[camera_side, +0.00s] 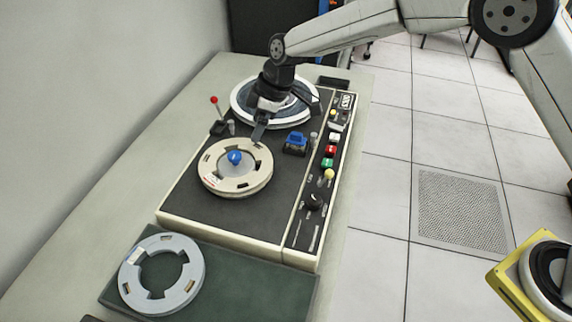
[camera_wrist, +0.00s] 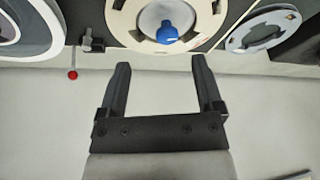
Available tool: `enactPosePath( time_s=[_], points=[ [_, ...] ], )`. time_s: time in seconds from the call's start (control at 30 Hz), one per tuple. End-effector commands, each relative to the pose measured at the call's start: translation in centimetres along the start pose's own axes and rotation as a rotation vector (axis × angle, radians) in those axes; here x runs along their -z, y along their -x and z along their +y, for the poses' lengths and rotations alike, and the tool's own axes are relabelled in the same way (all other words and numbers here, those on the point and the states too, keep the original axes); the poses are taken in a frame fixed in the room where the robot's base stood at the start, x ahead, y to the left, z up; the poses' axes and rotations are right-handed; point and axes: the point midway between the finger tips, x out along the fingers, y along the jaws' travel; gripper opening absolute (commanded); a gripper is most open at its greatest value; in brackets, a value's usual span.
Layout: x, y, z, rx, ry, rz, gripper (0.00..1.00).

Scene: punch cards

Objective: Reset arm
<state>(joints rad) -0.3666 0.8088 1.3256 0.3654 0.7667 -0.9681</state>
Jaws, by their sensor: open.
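My arm reaches in from the upper right of the side view. My gripper (camera_side: 260,130) points down over the machine (camera_side: 270,205), between the far reel and the beige reel. In the wrist view my gripper (camera_wrist: 160,66) shows two black fingers spread apart with nothing between them. The beige reel (camera_side: 215,178) lies on the machine with a blue knob (camera_side: 235,158) at its centre. The beige reel (camera_wrist: 124,22) and blue knob (camera_wrist: 167,34) also show just beyond the fingers in the wrist view. Whether the fingertips touch anything is unclear.
A white-rimmed reel (camera_side: 310,112) sits at the machine's far end, partly behind my gripper. A red-tipped lever (camera_side: 215,103) stands left. Coloured buttons (camera_side: 331,151) line the right side. A grey reel (camera_side: 188,270) lies on a green mat (camera_side: 260,288) in front. A wall (camera_side: 90,90) bounds the left.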

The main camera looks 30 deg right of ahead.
Motion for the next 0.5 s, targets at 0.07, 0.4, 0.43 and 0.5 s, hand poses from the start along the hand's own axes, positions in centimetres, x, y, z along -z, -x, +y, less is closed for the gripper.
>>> enactPosePath(
  time_s=[0.07, 0.4, 0.43, 0.5],
  points=[
    [-1.5, 1.0, 0.3, -0.017, -0.052, -0.012, 0.85],
    [-10.1, 5.4, 0.1, -0.109, -0.342, -0.070, 0.85],
    [-10.9, 5.7, -0.1, -0.118, -0.367, -0.075, 0.85],
    [-12.7, 6.6, -0.5, -0.137, -0.427, -0.084, 0.85]
  ],
)
